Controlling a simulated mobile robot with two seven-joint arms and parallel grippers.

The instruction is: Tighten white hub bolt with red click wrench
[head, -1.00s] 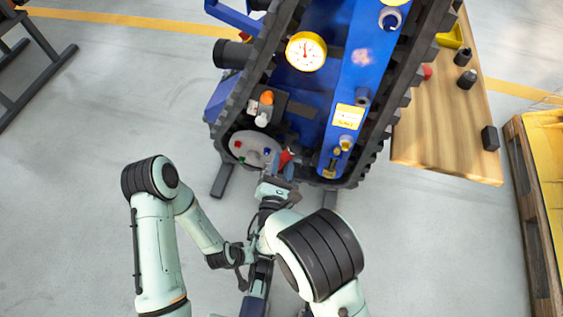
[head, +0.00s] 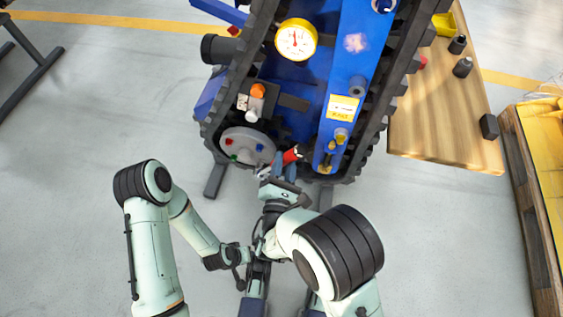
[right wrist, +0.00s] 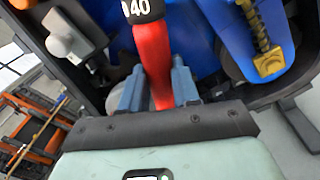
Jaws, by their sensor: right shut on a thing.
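The red click wrench (head: 291,155) is held in my right gripper (head: 280,172). In the right wrist view the red handle (right wrist: 153,55) stands between the two fingers (right wrist: 155,88), with a black part marked 40 at the top. The grey round hub (head: 240,153) is at the carrier's lower left end, just left of the wrench. Red, green and blue bolts show on it; I cannot make out a white one. The wrench appears apart from the hub. My left arm reaches in beside the right forearm; its gripper's jaws cannot be made out.
The blue tracked carrier (head: 305,75) stands ahead, with dark tracks on both sides. White (head: 250,116) and orange (head: 258,90) knobs sit above the hub. A wooden table (head: 435,125) and a pallet (head: 530,200) are at the right.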

